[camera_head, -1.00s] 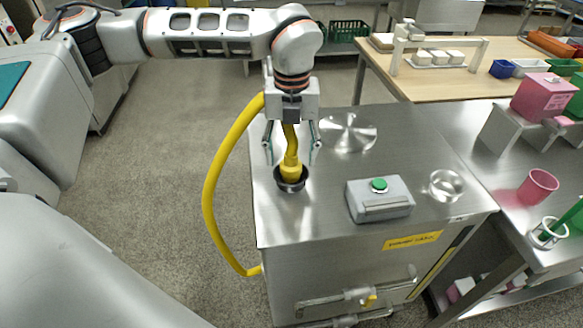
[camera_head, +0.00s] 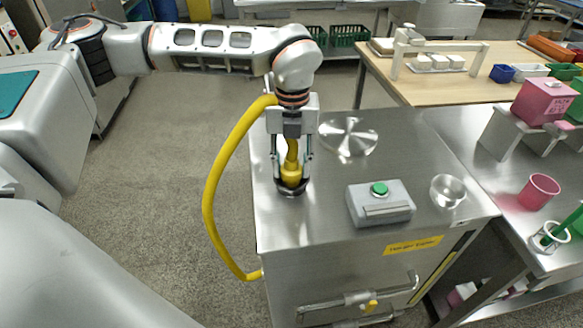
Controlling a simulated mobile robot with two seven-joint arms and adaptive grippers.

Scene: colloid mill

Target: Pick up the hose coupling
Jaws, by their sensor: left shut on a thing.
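The yellow hose coupling (camera_head: 291,174) stands upright in a dark round socket (camera_head: 291,190) on the steel cabinet top (camera_head: 330,228). A yellow hose (camera_head: 213,190) rises from the cabinet's left side and arches up to the coupling behind my gripper. My left gripper (camera_head: 291,178) points straight down over the coupling. Its two fingers are closed on the coupling's sides, with the tips just above the socket rim. My right gripper is not in view.
A grey box with a green button (camera_head: 379,189) sits right of the socket. A clear bowl (camera_head: 448,190) and a shiny round disc (camera_head: 348,136) lie on the same top. A side bench at right holds a pink cup (camera_head: 538,191) and a pink box (camera_head: 545,101).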

